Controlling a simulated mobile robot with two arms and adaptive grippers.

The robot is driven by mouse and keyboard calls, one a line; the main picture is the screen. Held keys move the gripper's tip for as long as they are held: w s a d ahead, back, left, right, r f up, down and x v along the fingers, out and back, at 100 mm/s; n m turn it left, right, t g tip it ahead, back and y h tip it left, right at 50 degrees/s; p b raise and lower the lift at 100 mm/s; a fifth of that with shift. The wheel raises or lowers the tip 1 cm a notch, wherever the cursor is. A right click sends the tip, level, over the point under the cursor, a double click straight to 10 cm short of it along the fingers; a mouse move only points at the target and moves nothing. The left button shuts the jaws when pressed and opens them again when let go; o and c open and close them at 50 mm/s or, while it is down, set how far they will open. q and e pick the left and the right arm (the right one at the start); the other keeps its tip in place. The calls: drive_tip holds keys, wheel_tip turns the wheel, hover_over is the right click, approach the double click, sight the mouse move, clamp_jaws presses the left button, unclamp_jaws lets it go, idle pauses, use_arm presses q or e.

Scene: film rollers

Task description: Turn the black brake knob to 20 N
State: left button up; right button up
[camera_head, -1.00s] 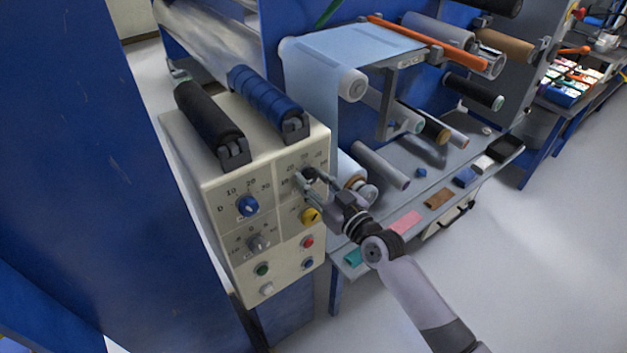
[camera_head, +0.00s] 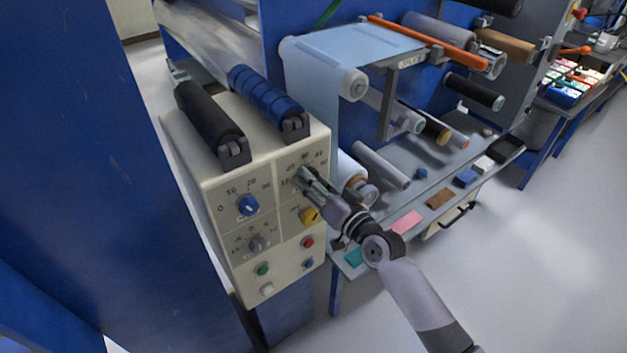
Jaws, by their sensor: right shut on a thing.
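The cream control panel (camera_head: 222,240) faces me. The dial scale (camera_head: 304,157) at its upper right, with small numbers, belongs to the knob under my right gripper (camera_head: 304,178). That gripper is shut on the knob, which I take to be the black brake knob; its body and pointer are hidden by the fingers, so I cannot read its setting. The right arm reaches in from the lower right. My left gripper is not in view.
Below are a grey knob (camera_head: 259,244), a yellow knob (camera_head: 310,215) close under my gripper, and several push buttons. A black roller (camera_head: 208,118) and a blue roller (camera_head: 266,100) lie on top. A shelf with colored patches (camera_head: 406,221) stands behind my wrist.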

drive_tip(key=shift+m, duration=1.1)
drive_tip(key=o, duration=1.2)
drive_tip(key=shift+c, duration=0.2)
drive_tip(key=v, duration=1.2)
